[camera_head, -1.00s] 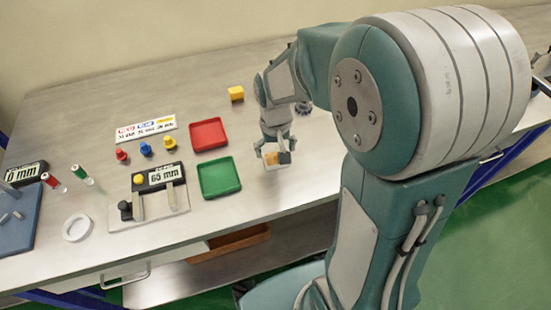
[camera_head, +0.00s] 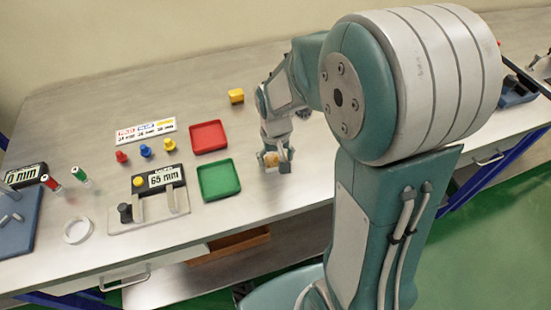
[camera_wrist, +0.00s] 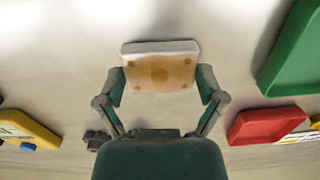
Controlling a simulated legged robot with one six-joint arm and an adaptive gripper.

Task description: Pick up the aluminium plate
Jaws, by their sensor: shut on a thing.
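A small plate (camera_wrist: 160,68) with a tan-orange face, darker round spots and a pale edge shows in the wrist view. My gripper (camera_wrist: 161,82) has its two fingers against the plate's left and right sides and is shut on it. In the head view the plate (camera_head: 271,159) is a small orange patch between the fingers of my gripper (camera_head: 277,163), right of the green tray. The fingers partly cover it there. I cannot tell whether the plate touches the bench or is just above it.
A green tray (camera_head: 218,190) and a red tray (camera_head: 209,148) lie left of my gripper. A 65 mm gauge fixture (camera_head: 166,178) and coloured knobs are further left.

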